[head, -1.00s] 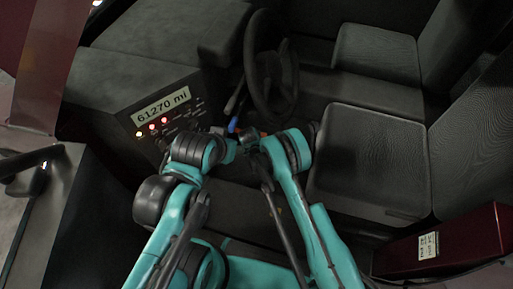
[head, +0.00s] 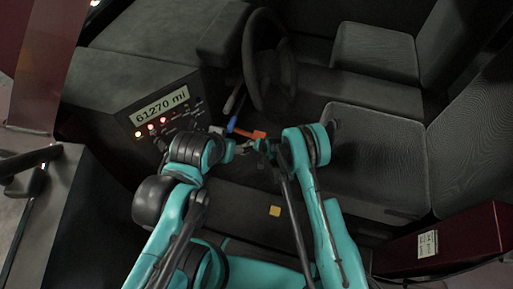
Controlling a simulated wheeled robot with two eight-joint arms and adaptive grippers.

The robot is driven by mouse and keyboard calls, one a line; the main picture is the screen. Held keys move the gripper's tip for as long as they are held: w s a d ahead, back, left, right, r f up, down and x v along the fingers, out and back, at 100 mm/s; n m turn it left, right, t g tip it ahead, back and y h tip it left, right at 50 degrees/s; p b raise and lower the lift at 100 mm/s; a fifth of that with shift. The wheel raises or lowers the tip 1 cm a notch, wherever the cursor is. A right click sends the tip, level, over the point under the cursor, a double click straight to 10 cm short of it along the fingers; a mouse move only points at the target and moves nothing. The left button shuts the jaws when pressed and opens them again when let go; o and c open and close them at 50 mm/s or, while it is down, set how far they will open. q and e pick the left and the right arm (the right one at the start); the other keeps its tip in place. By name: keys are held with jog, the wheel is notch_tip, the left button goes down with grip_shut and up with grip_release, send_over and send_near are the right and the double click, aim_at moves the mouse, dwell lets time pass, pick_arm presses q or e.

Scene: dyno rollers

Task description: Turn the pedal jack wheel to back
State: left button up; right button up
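An orange bar-like part (head: 250,133) and a blue part (head: 231,124) show low in front of the steering wheel, just beyond my grippers. I cannot tell whether they belong to the pedal jack, and I cannot make out its wheel. My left gripper (head: 243,148) is just below the orange part, on its left. My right gripper (head: 264,146) is close beside it, just below the orange part's right end. Both grippers are small and dark here, so their finger opening is unclear.
The steering wheel (head: 268,62) stands behind the grippers. A dashboard panel (head: 165,115) reading 61270 mi is at the left. Dark seats (head: 378,155) are at the right. A small yellow block (head: 275,211) lies below. An open door (head: 45,200) is at the far left.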

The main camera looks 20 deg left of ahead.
jog(key=v, duration=0.7)
jog(key=shift+r, duration=0.2)
jog(key=shift+s, duration=0.1)
jog(key=shift+d, duration=0.1)
dwell(0.4)
